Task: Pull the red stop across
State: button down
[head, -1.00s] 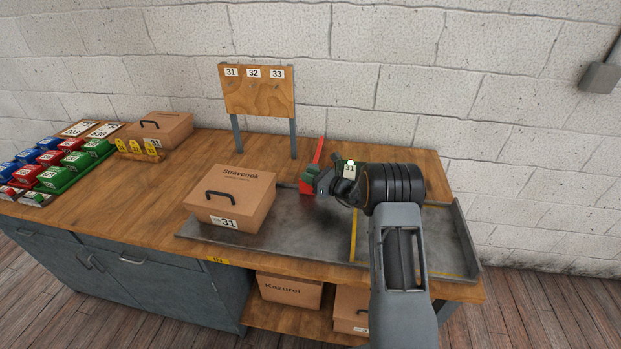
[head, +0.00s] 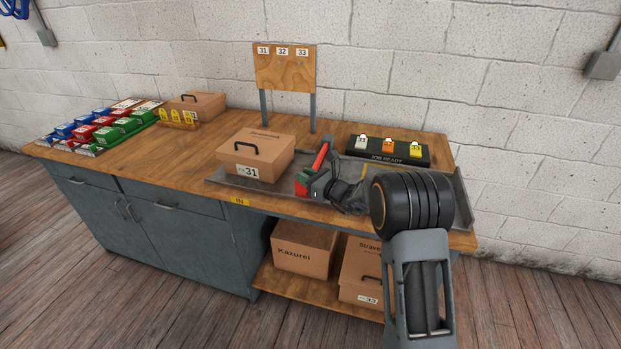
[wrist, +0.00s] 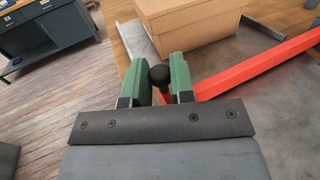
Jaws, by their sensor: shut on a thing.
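The red stop is a long red bar (head: 320,157) with a black knob (wrist: 159,76) at its near end. My gripper (head: 303,182) has green fingers, one on each side of the knob in the wrist view (wrist: 158,80), and is shut on the stop. The bar runs from the gripper up and right in both views, over the grey metal tray (head: 228,181). The cardboard box labelled 31 (head: 246,171) sits on the tray left of the bar. Part of the bar's near end is hidden by my fingers in the head view.
A black rack (head: 421,162) with three tagged holders stands behind the tray at right. A numbered board (head: 284,70) stands at the back. Colored bins (head: 108,134) and another box (head: 197,106) are at left. Boxes (head: 303,250) sit on the lower shelf.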

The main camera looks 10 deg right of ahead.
jog(key=shift+s+f, duration=0.15)
jog(key=shift+f, duration=0.05)
jog(key=c, duration=1)
grip_release()
jog(key=shift+s+a+r, duration=0.1)
jog(key=shift+s+a, duration=0.05)
jog(key=shift+s+d, duration=0.3)
jog(key=shift+d, duration=0.15)
jog(key=b+v, duration=0.1)
jog(key=v, duration=1.2)
jog(key=shift+a+r, duration=0.1)
